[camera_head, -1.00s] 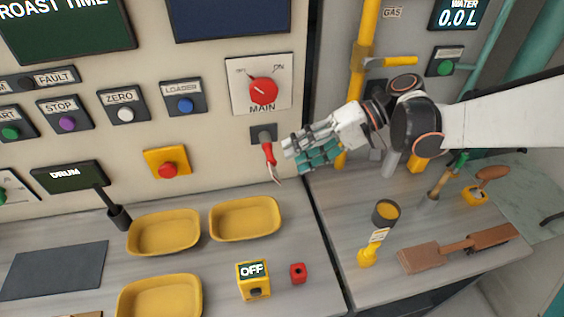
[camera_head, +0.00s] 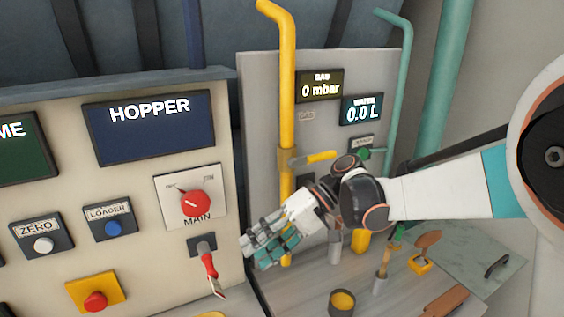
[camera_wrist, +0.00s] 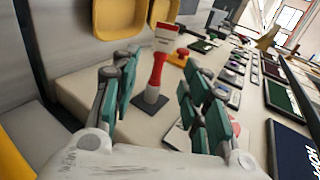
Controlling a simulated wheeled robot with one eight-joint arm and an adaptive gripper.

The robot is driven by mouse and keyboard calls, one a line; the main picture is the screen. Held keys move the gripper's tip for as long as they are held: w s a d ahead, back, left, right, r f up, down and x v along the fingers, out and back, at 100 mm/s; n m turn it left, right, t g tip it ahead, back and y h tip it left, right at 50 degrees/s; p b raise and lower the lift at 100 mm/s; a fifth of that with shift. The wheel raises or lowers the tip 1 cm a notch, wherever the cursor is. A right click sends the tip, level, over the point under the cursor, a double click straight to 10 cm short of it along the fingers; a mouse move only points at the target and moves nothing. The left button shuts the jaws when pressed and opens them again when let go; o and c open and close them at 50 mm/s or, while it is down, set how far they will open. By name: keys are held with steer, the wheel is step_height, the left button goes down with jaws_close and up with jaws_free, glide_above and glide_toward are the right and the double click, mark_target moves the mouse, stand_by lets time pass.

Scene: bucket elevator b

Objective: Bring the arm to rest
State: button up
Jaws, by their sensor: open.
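My gripper (camera_head: 262,250) shows in the head view in front of the gap between the cream control panel and the grey gas panel. Its teal-padded fingers point left and are apart, with nothing between them. A red-handled lever (camera_head: 209,268) hangs on the cream panel just left of the fingertips, apart from them. In the wrist view my gripper (camera_wrist: 160,95) has its fingers spread wide. The red lever (camera_wrist: 157,72) stands beyond them on its dark base, in the space between the two fingers as seen there.
A red MAIN knob (camera_head: 195,203) sits above the lever. A yellow gas pipe (camera_head: 287,95) with a valve handle (camera_head: 321,156) rises behind my wrist. The counter (camera_head: 310,293) below holds a yellow cup (camera_head: 342,302) and wooden-handled tools. The HOPPER screen (camera_head: 150,125) is at the upper left.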

steer(key=s+d+m+t+h, duration=0.1)
steer(key=s+d+t+h, duration=0.2)
steer(key=d, duration=0.5)
steer(key=s+d+m+t+h, duration=0.2)
steer(key=s+d+t+h, duration=0.2)
steer(key=d, duration=0.5)
steer(key=s+d+f+m+t+h, duration=0.1)
steer(key=s+d+m+t+h, duration=0.1)
steer(key=d, duration=0.7)
steer(key=s+t+h, duration=0.1)
steer(key=s+t, duration=0.1)
steer(key=t, duration=0.1)
steer(key=shift+s+h, duration=0.3)
steer(key=shift+s, duration=0.1)
